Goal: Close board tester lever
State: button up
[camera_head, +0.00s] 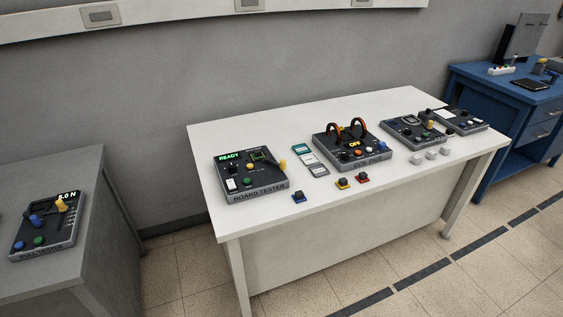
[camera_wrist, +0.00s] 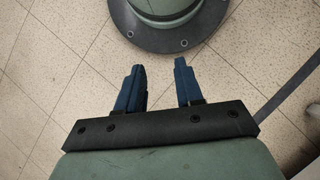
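The board tester (camera_head: 251,178) is a dark box at the left end of the white table in the head view. Its screen shows a green "READY" and its front edge reads "BOARD TESTER". A dark lever with a yellow knob (camera_head: 282,164) reaches out to the tester's right edge. A small green board shows near the lever; I cannot tell how it is seated. My gripper (camera_wrist: 157,82) shows only in the wrist view. Its two blue fingers are apart with nothing between them, above the tiled floor. The board tester is not in the wrist view.
The coil pad device (camera_head: 352,150), showing "OFF", stands right of the tester, with small cards (camera_head: 311,162) between them. Small coloured blocks (camera_head: 343,183) lie in front. A pull tester (camera_head: 47,228) stands on a grey table (camera_head: 105,205) at left. A blue workbench (camera_head: 510,115) is at right.

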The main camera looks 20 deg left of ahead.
jog(key=shift+o, duration=1)
jog(key=w+r+t, duration=0.1)
jog(key=w, duration=0.7)
jog(key=w+a+r+n+h, duration=0.1)
jog(key=w+r, duration=0.1)
jog(key=w, duration=0.6)
jog(key=shift+a+r+t+h, duration=0.25)
jog(key=shift+r+t+h, duration=0.05)
jog(key=shift+t, duration=0.1)
jog(key=w+a+r+n+t+h, duration=0.15)
jog(key=w+a+r, duration=0.35)
jog(key=w+r, duration=0.7)
jog(key=w+a+r+t+h, duration=0.1)
jog(key=w+a+r+t, duration=0.25)
jog(key=w+r, duration=0.85)
jog(key=w+a+r+t, duration=0.1)
jog(key=w+a+r, duration=0.5)
jog(key=w+r, duration=0.5)
jog(key=n+y, duration=0.9)
send_near(283, 161)
jog(key=shift+m+t, duration=0.25)
jog(key=shift+t, duration=0.15)
jog(key=x, duration=1)
jog(key=shift+s+f, duration=0.15)
jog(key=shift+f, duration=0.05)
